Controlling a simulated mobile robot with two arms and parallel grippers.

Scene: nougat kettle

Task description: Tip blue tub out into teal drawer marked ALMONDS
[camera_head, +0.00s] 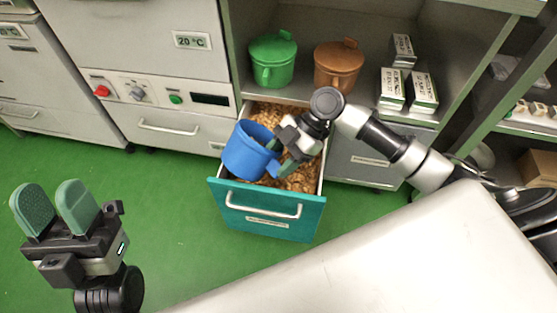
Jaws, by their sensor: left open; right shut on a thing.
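The blue tub (245,150) is tilted over the open teal drawer (268,219), near its left side. My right gripper (276,160) is shut on the tub at its right side, where a blue handle shows. The drawer is pulled out and holds many brown almond-like pieces (302,180). Its front has a metal handle and a label too small to read. I cannot tell whether anything is left inside the tub. My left gripper (56,207) is open and empty above the green floor at the lower left.
A green lidded pot (272,60) and a brown lidded pot (338,65) stand on the shelf above the drawer. Several labelled boxes (392,89) stand to their right. A pale surface (400,262) fills the lower right. The green floor left of the drawer is clear.

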